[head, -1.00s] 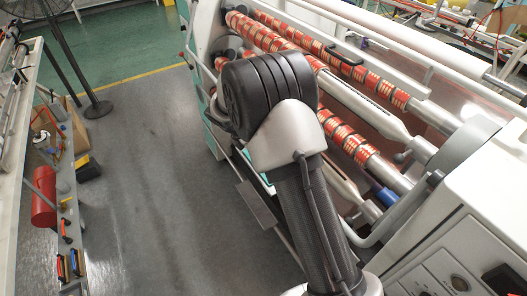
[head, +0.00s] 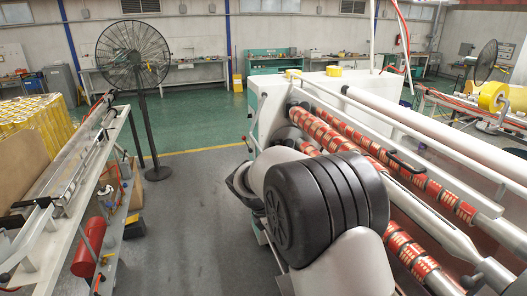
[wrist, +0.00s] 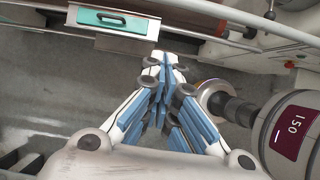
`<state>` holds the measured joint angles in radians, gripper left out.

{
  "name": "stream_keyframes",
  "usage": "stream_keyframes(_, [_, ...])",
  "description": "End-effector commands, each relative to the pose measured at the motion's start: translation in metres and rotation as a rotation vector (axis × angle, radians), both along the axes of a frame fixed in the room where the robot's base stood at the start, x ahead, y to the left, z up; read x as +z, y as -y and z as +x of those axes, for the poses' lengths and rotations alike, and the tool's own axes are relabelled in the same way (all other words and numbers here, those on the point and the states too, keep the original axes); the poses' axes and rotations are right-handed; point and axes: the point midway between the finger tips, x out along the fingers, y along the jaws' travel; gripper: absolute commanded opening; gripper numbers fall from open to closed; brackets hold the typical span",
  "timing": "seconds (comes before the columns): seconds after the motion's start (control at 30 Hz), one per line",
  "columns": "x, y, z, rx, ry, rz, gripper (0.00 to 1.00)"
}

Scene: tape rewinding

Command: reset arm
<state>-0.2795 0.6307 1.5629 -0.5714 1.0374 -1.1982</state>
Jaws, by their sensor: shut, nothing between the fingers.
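My gripper (wrist: 160,85) shows in the wrist view with its blue-padded fingers brought together and nothing between them. Grey floor lies below the fingers. In the head view my arm's dark ribbed joint and pale links fill the lower middle, and my gripper's fingers cannot be made out there. The arm stands in front of the tape machine, whose rollers carry red-and-cream tape rolls (head: 404,250).
A narrow bench (head: 75,170) stands at the left, with a red cylinder (head: 90,247) on its lower shelf. A black pedestal fan (head: 133,55) stands beyond it. Grey floor (head: 195,215) is clear between bench and machine. A teal panel (wrist: 112,20) shows in the wrist view.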

Motion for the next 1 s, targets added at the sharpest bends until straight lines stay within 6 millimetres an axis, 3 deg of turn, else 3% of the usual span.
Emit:
stream_keyframes(0.17, [0.019, 0.015, -0.034, -0.205, 0.113, 0.096, 0.00])
stream_keyframes(0.3, [0.033, 0.029, -0.085, -0.462, 0.233, 0.215, 0.00])
stream_keyframes(0.47, [0.036, 0.040, -0.147, -0.759, 0.359, 0.354, 0.00])
stream_keyframes(0.63, [0.020, 0.045, -0.216, -1.073, 0.475, 0.508, 0.00])
stream_keyframes(0.8, [-0.011, 0.042, -0.276, -1.371, 0.562, 0.658, 0.00])
stream_keyframes(1.0, [-0.042, 0.036, -0.316, -1.600, 0.611, 0.773, 0.00])
